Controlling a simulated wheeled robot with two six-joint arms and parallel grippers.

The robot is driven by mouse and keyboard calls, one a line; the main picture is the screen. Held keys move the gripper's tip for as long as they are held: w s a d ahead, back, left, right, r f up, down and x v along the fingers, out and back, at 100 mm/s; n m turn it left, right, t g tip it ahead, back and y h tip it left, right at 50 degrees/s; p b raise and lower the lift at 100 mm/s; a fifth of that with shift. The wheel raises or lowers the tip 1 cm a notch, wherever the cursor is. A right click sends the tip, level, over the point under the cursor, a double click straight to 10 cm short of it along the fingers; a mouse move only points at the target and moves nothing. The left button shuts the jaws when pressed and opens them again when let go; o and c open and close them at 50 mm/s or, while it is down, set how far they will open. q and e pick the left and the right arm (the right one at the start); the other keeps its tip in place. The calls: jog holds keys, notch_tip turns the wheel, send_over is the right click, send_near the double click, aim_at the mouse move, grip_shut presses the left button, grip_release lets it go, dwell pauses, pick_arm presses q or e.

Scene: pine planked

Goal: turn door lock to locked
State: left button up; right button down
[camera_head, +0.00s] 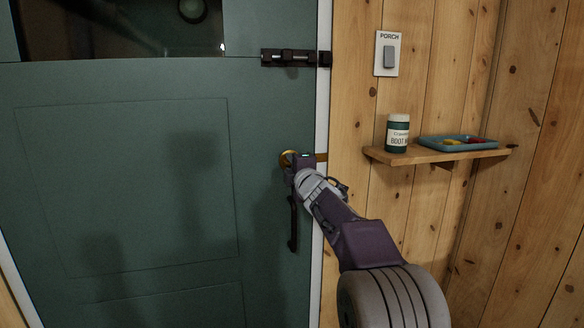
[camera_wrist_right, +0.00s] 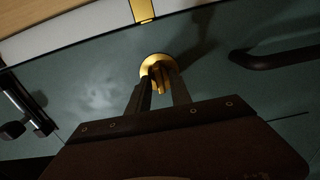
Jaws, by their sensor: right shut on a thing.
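The door lock (camera_head: 285,157) is a round brass piece near the right edge of the green door (camera_head: 130,180). In the head view my right gripper (camera_head: 298,162) covers most of it. In the right wrist view the lock's brass plate (camera_wrist_right: 150,64) shows, with its thumb turn (camera_wrist_right: 158,82) between my two dark fingers. The right gripper is shut on the thumb turn. A brass strike plate (camera_wrist_right: 142,10) sits on the frame beside the lock. Whether the bolt is out cannot be told. My left gripper is not in view.
A black slide bolt (camera_head: 290,57) is higher on the door, and a dark pull handle (camera_head: 293,225) hangs below the lock. To the right, a wooden shelf (camera_head: 440,157) holds a jar (camera_head: 397,133) and a blue tray (camera_head: 430,145). A switch (camera_head: 388,55) labelled PORCH is above.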

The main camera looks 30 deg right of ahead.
dwell(0.3)
jog(key=c, duration=1.5)
grip_release()
jog(key=v, duration=0.9)
jog(key=shift+a, duration=0.1)
